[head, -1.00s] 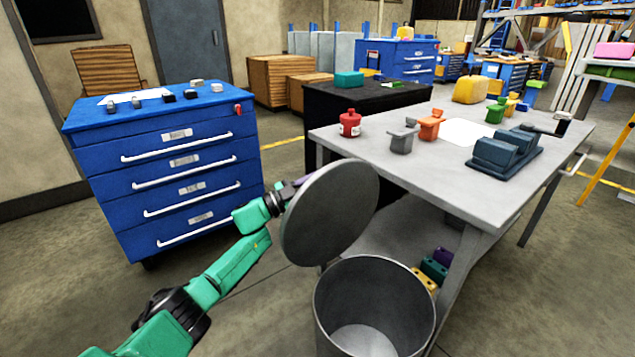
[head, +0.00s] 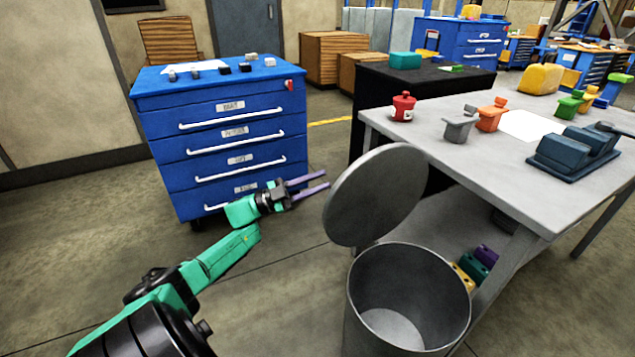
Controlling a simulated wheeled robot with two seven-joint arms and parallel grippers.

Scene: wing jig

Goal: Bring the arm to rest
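My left arm comes in from the lower left, green and black. My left gripper (head: 318,183) has two purple fingers, spread apart with nothing between them. It hangs in the air in front of the blue drawer cabinet and just left of the round grey lid. The lid (head: 375,196) stands tilted up at the rim of a grey bin (head: 357,318). The bin is open and its visible floor looks empty. My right gripper is not in view.
The blue cabinet (head: 225,154) has small parts on top. A grey table (head: 440,144) at right carries a red canister (head: 403,107), clamps and a dark blue block fixture (head: 583,150). Coloured blocks lie on its lower shelf. Floor left of the bin is clear.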

